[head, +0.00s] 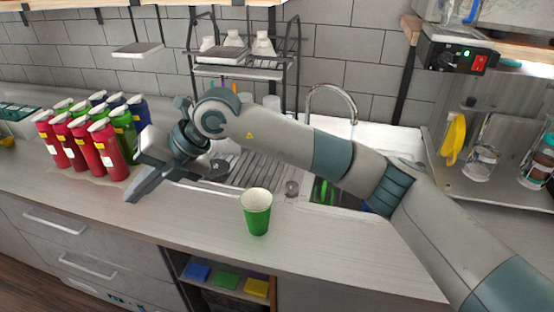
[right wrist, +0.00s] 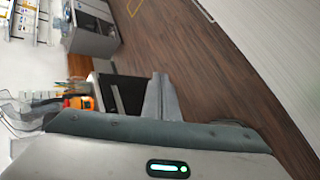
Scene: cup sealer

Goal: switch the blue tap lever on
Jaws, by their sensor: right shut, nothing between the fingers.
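A small blue lever-like part (head: 471,12) shows at the top right edge of the head view, above the black box; I cannot tell for sure that it is the tap lever. What it is mounted on is mostly cut off by the frame. My right gripper (head: 133,195) is shut and empty over the counter's left front area, beside the red bottles and far from the blue part. In the right wrist view its fingers (right wrist: 160,98) are together, pointing out over the wooden floor. My left gripper is not in view.
Red, green and blue bottles (head: 107,148) stand at left. A green cup (head: 257,212) stands on the counter below my right arm. A sink with a curved faucet (head: 332,92) and a dish rack (head: 245,60) are behind. A black box with a red switch (head: 479,64) is at right.

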